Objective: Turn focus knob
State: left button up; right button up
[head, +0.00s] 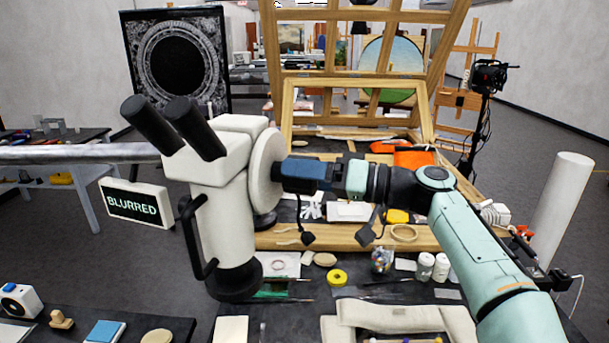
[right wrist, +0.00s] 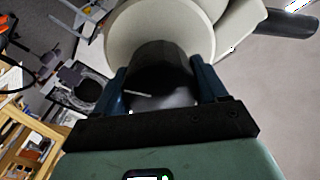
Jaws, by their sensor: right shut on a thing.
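A cream stereo microscope (head: 225,225) with two black eyepieces stands left of centre in the head view, on a grey arm coming from the left. A pale round disc (head: 263,165) is on its right side. My right gripper (head: 282,175) reaches it from the right. In the right wrist view its blue fingers (right wrist: 160,84) are shut on the dark round focus knob (right wrist: 158,66), one on each side. The head view hides the knob behind the fingers and disc. A small sign (head: 133,205) reads "BLURRED". My left gripper is not in view.
Jars (head: 425,266), a yellow tape roll (head: 337,277) and small tools lie on the dark table below my right arm. A white cylinder (head: 562,205) stands at the right.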

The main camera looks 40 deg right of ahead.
jog(key=shift+m, duration=0.7)
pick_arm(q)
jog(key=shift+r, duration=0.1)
pick_arm(e)
jog(key=o, duration=1)
jog(key=shift+o, duration=0.2)
jog(key=shift+s+d, duration=0.4)
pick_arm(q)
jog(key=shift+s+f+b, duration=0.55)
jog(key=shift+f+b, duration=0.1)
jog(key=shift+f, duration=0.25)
pick_arm(e)
jog(key=v, duration=1.2)
jog(key=shift+s, duration=0.1)
